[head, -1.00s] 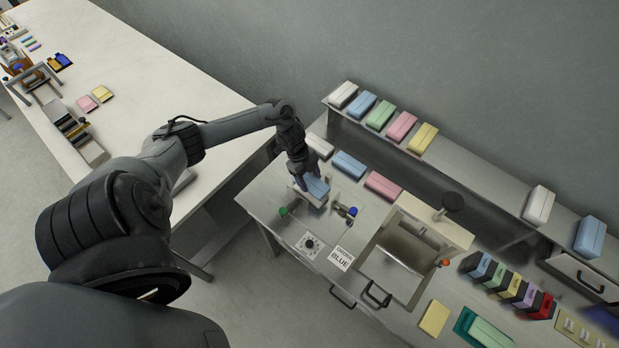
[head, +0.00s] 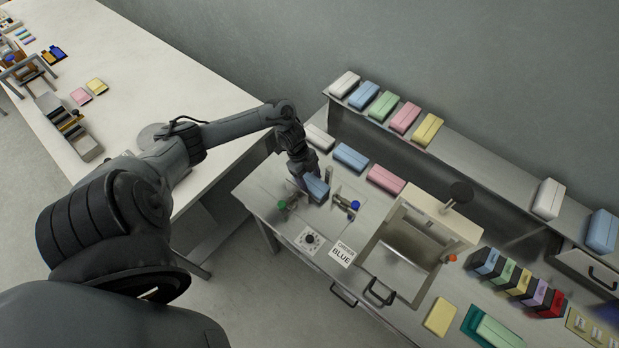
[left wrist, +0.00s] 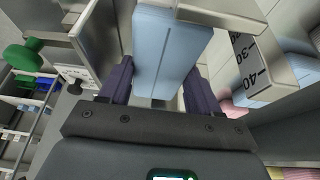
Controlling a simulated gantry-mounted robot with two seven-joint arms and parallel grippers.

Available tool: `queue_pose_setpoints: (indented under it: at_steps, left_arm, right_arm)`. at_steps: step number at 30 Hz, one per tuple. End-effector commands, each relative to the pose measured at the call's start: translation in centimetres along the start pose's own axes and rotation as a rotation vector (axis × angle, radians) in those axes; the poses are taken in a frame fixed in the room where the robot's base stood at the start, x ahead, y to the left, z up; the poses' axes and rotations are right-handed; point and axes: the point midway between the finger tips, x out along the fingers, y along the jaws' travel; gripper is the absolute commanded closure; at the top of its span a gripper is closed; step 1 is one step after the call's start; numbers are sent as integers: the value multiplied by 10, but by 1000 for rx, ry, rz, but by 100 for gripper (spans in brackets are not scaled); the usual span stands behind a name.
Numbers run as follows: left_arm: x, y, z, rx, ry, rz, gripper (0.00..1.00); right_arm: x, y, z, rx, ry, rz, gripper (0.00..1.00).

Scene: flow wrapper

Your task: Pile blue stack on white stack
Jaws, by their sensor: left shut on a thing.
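My left gripper (head: 308,180) is shut on a light blue stack (head: 318,188) at the left end of the steel bench, between the green-knob and blue-knob fittings. In the left wrist view the same blue stack (left wrist: 168,52) sits between my purple fingers, with my gripper (left wrist: 154,82) along its sides. A white stack (head: 320,138) lies behind it at the bench's back, beside another blue stack (head: 350,158) and a pink stack (head: 385,180). Whether the held stack touches the surface beneath it I cannot tell. My right gripper is not in view.
A green knob (head: 282,205) and a blue knob (head: 355,205) flank the held stack. A sign reading "BLUE" (head: 343,253) lies in front. A raised shelf (head: 475,165) behind carries several colored stacks. A cream-topped machine part (head: 440,222) stands to the right.

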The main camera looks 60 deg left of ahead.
Motion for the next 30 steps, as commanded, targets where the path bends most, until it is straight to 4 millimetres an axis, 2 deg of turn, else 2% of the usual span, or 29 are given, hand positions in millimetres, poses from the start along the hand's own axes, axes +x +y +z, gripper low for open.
queue_pose_setpoints:
  at_steps: [23,24,30]
  left_arm:
    - [4,0,2,0,0,0,66]
    - [4,0,2,0,0,0,36]
    - [4,0,2,0,0,0,8]
  right_arm:
    - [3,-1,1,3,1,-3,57]
    - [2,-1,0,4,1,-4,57]
    - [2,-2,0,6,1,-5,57]
